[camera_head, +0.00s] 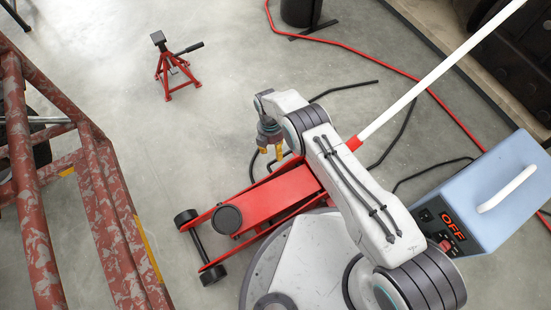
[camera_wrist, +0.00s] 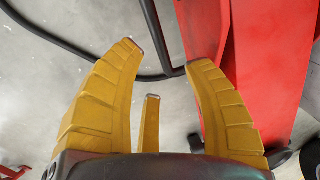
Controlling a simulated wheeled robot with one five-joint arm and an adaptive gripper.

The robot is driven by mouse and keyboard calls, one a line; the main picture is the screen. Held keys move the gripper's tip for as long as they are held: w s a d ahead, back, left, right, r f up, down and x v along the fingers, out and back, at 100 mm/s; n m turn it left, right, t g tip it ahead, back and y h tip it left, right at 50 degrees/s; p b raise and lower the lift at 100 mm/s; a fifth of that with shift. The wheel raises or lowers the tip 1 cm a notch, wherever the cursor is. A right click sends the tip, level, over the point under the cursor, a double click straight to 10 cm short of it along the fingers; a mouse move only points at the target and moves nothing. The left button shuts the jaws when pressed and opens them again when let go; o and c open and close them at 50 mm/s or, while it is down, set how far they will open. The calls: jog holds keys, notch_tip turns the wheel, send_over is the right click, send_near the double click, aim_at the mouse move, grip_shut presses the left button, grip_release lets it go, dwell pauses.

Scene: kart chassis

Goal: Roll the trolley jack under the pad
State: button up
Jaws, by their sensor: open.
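The red trolley jack (camera_head: 285,196) stands on the floor in the middle of the head view, its round dark saddle (camera_head: 227,218) and front wheels towards the chassis at left. A long white handle (camera_head: 440,63) with a red collar rises to the upper right. My gripper (camera_head: 271,154) is open beside the jack, over a black bent side bar (camera_head: 252,168). In the wrist view, my gripper's yellow fingers (camera_wrist: 160,58) are apart; the black bar (camera_wrist: 146,75) passes beyond their tips, with the red jack body (camera_wrist: 270,60) at right. I cannot single out the pad; the chassis (camera_head: 102,200) has yellow marks.
A red jack stand (camera_head: 176,72) stands at the upper left. A blue box (camera_head: 485,200) showing OFF is at right. A red hose (camera_head: 370,57) and black cables cross the floor. Clear floor lies between the jack's front wheels and the chassis.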

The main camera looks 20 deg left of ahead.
jog(key=shift+s+d+f+b, duration=0.1)
jog(key=shift+f+b, duration=0.35)
jog(key=shift+f, duration=0.45)
jog(key=shift+s+d+f+b, duration=0.15)
jog(key=shift+f+b, duration=0.35)
jog(key=shift+f, duration=0.4)
jog(key=shift+s+d+f+b, duration=0.1)
jog(key=shift+f+b, duration=0.35)
jog(key=shift+f, duration=0.45)
grip_shut()
